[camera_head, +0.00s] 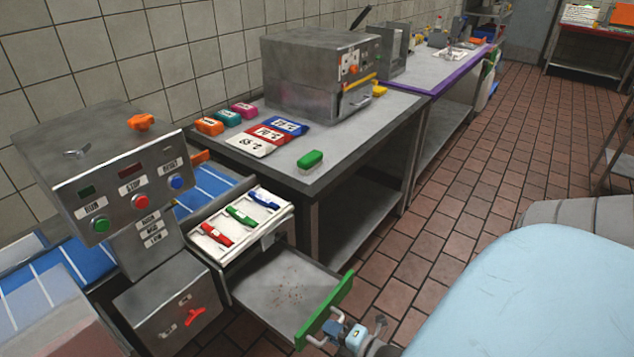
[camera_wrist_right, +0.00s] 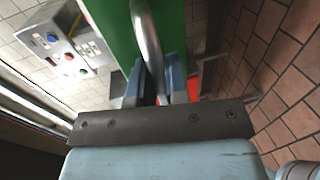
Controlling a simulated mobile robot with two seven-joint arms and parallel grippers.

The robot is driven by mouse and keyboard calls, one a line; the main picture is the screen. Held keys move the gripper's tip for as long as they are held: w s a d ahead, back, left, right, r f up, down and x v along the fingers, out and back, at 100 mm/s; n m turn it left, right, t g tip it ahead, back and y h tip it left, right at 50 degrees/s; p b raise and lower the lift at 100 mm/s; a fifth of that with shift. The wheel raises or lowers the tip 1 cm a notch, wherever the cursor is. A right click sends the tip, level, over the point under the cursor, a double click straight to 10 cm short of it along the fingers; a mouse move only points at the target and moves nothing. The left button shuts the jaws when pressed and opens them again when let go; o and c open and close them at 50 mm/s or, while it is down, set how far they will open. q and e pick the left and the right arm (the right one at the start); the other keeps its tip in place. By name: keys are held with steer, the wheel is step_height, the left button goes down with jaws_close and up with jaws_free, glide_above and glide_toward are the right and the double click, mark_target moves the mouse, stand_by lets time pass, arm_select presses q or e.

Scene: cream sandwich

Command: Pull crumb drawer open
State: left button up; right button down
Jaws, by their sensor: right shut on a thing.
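The crumb drawer (camera_head: 282,294) is a grey metal tray with a green front panel (camera_head: 326,311). It stands pulled out from the machine, and dark crumbs lie on its floor. A metal bar handle (camera_head: 318,334) sticks out from the green front. My right gripper (camera_head: 345,332) is at the handle at the bottom of the head view. In the right wrist view the fingers of my right gripper (camera_wrist_right: 160,88) are shut around the metal handle (camera_wrist_right: 147,40), with the green panel behind it. My left gripper is not in view.
A control box (camera_head: 110,180) with several buttons stands at the left above a blue belt. A white tray (camera_head: 282,212) with red, green and blue handled pieces sits above the drawer. A grey table (camera_head: 350,150) holds an oven and coloured blocks.

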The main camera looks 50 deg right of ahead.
steer(key=shift+s, duration=0.35)
steer(key=c, duration=1.1)
jaws_free()
steer(key=shift+c, duration=0.2)
steer(key=v, duration=1.3)
steer(key=shift+s, duration=0.4)
steer(key=shift+d+r, duration=0.1)
steer(key=shift+d, duration=0.05)
